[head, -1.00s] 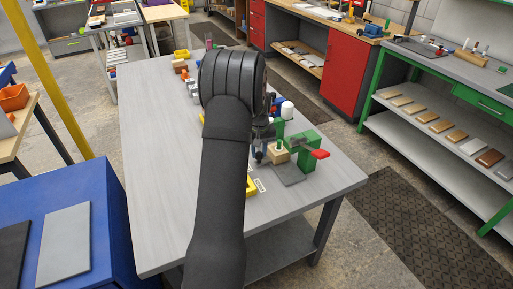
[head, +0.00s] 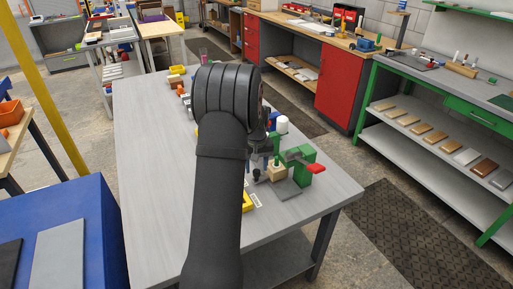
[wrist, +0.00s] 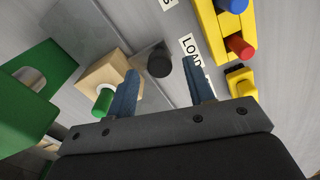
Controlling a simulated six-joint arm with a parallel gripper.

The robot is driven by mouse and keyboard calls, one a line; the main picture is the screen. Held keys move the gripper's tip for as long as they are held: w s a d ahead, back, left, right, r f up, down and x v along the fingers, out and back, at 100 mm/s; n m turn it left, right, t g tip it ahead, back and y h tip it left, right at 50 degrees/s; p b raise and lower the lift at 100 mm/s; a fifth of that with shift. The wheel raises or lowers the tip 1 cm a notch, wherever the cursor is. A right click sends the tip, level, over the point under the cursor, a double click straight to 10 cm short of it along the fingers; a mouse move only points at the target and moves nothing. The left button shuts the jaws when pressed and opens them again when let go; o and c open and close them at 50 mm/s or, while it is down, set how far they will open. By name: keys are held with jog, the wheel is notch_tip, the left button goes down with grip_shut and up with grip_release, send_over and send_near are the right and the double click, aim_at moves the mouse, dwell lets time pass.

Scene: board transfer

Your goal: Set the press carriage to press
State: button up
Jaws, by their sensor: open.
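The green press (head: 305,158) with its red handle (head: 317,169) stands near the right end of the table. In the wrist view its green body (wrist: 38,88) is at the left. A wooden block (wrist: 104,76) with a green peg (wrist: 103,102) sits beside it. A grey metal plate (wrist: 141,52) is next to the block, and a black knob (wrist: 159,66) stands by the plate's edge. My gripper (wrist: 161,74) is open, with the knob in view between its fingertips. I cannot tell whether either finger touches it. In the head view my arm hides most of the gripper.
A label reading "LOAD" (wrist: 191,49), partly hidden by a finger, lies on the table right of the knob. A yellow fixture (wrist: 217,32) with blue and red pegs is further right. The table's left side (head: 158,170) is clear.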

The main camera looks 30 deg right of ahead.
notch_tip(320, 180, up, 16)
dwell(0.3)
notch_tip(320, 180, down, 18)
jog(key=m, duration=0.6)
jog(key=shift+s+r, duration=0.1)
jog(key=shift+r, duration=0.05)
dwell(0.4)
grip_shut()
